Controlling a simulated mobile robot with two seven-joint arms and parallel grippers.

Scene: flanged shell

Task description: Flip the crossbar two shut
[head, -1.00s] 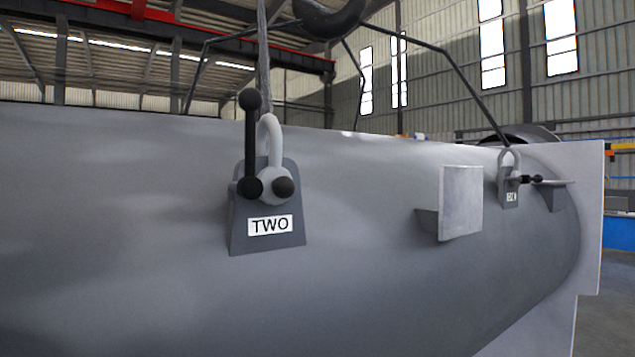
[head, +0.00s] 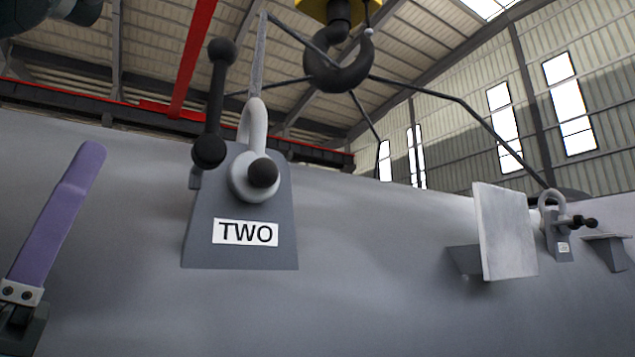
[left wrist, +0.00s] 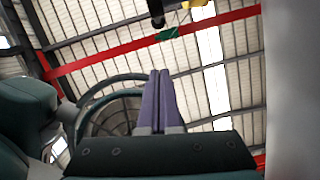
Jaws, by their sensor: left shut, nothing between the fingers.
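Crossbar two (head: 213,100) is a black bar with a ball at each end. It stands nearly upright on the left of the grey lug (head: 240,195) labelled TWO, beside the pale shackle (head: 255,125). A dark round pin end shows on the shackle's front. My left gripper (head: 88,155) comes in at the lower left, its purple fingers pointing up. It is apart from the crossbar, to the left and lower. In the left wrist view its fingers (left wrist: 157,75) are pressed together with nothing between them. My right gripper is not in view.
The large grey shell (head: 380,290) fills the lower view. A pale plate on a bracket (head: 505,232) sticks out at right. A second lug with shackle and crossbar (head: 560,225) stands farther right. A crane hook (head: 338,65) with sling legs hangs above.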

